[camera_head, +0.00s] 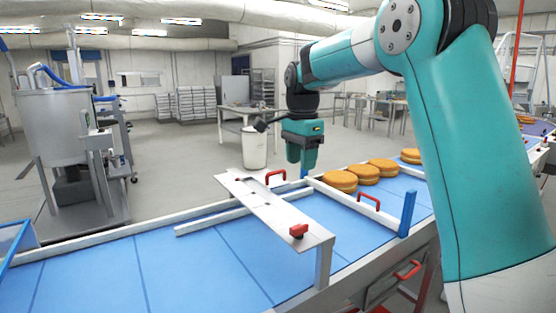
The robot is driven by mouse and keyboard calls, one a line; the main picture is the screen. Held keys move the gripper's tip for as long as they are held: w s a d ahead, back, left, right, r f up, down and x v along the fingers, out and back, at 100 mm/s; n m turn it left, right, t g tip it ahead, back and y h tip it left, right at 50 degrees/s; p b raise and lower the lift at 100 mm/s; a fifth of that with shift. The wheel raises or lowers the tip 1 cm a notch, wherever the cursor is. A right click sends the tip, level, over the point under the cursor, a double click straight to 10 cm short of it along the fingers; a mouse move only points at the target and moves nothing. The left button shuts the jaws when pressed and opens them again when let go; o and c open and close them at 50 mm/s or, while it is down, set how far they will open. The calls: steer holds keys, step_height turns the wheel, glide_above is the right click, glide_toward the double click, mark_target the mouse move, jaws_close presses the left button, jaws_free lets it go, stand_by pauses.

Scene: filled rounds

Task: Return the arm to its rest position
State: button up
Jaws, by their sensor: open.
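My arm is teal and white and rises at the right of the head view. It bends over the conveyor at the top, and its forearm reaches left to a dark wrist. My gripper (301,160) hangs from that wrist, pointing down, above the far edge of the conveyor near the metal bridge. It is open, and I see nothing held in it. The fingertips are small and partly merge with the dark gripper body. Several golden-brown filled rounds (341,181) lie in a row on the blue conveyor belt (190,252), to the right of the gripper.
A metal bridge plate (272,207) with red knobs spans the belt just below and left of my gripper. White guide rails and a blue post (407,213) stand nearby. A white bin (254,148) and a tank (62,130) stand behind. The left belt is clear.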

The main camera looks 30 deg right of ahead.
steer(key=s+a+f+n+y, duration=0.2)
steer(key=s+a+f+n, duration=0.1)
steer(key=s+a+n, duration=1.15)
steer(key=s+a+f+n+y, duration=0.1)
steer(key=s+a+f+n, duration=0.1)
steer(key=s+a+n, duration=0.2)
steer(key=s+a+f+n+y, duration=0.1)
steer(key=s+a+n, duration=0.4)
steer(key=s, duration=0.5)
steer(key=shift+a+f+n+b, duration=0.3)
steer(key=shift+f+n, duration=0.35)
steer(key=shift+n, duration=0.1)
steer(key=shift+c, duration=0.4)
